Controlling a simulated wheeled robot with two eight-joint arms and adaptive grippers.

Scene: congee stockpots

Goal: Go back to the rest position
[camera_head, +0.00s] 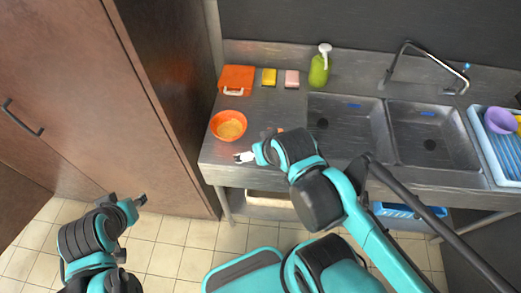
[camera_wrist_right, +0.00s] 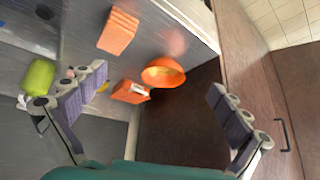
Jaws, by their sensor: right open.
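My right gripper (camera_head: 250,155) is over the left part of the steel counter (camera_head: 225,172), just below the orange bowl in the head view. In the right wrist view its two fingers (camera_wrist_right: 158,80) are wide apart with nothing held between them. My left gripper (camera_head: 139,200) hangs over the tiled floor in front of the brown cabinet, away from the counter. Its fingers are too small to judge.
An orange box with a white handle (camera_head: 237,78), a yellow sponge (camera_head: 269,77), a pink sponge (camera_head: 292,79) and a green bottle (camera_head: 319,70) line the back. Two sinks (camera_head: 345,125) lie right. A ridged orange block (camera_wrist_right: 118,31) is partly hidden by my right gripper. The cabinet (camera_head: 95,95) stands left.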

